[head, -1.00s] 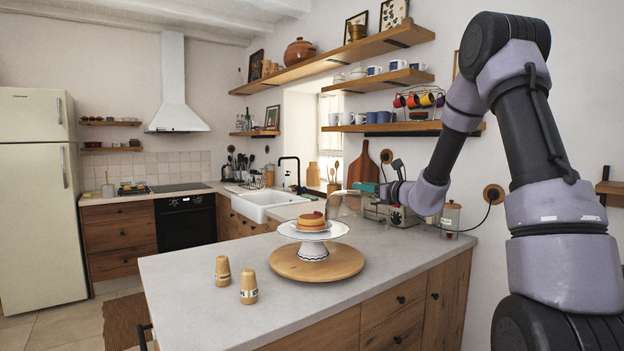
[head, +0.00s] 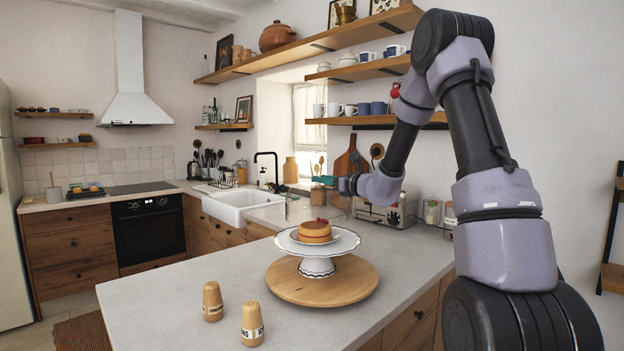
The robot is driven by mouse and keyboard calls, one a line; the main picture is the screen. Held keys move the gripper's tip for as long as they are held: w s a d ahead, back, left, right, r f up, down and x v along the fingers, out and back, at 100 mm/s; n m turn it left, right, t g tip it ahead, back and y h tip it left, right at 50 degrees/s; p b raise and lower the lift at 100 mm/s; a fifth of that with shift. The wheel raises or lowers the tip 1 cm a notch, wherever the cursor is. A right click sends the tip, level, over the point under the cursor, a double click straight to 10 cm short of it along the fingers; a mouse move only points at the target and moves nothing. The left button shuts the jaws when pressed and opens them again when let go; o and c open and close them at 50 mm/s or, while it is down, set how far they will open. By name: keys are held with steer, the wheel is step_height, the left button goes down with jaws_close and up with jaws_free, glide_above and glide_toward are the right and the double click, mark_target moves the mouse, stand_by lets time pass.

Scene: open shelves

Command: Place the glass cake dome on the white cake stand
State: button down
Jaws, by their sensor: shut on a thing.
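The white cake stand (head: 318,268) stands upright on a round wooden board (head: 345,287) on the counter. A cake with red fruit on top (head: 315,232) sits on a plate on the stand. My gripper (head: 320,186) is behind and above the stand, near the back of the counter, and is shut on the glass cake dome. The clear glass is too faint against the sink and counter to make out its outline or tilt. No dome covers the cake.
Two wooden shakers (head: 252,325) stand at the front left of the board. A toaster (head: 388,212) and jars (head: 432,210) are along the back right wall. The sink (head: 238,203) is behind left. The counter left of the board is clear.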

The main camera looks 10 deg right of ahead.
mark_target(322, 199)
steer(key=shift+w+a+f, duration=0.1)
steer(key=shift+w+f, duration=0.05)
steer(key=shift+f, duration=3.7)
steer(key=c, duration=0.5)
jaws_free()
steer(key=shift+f, duration=0.1)
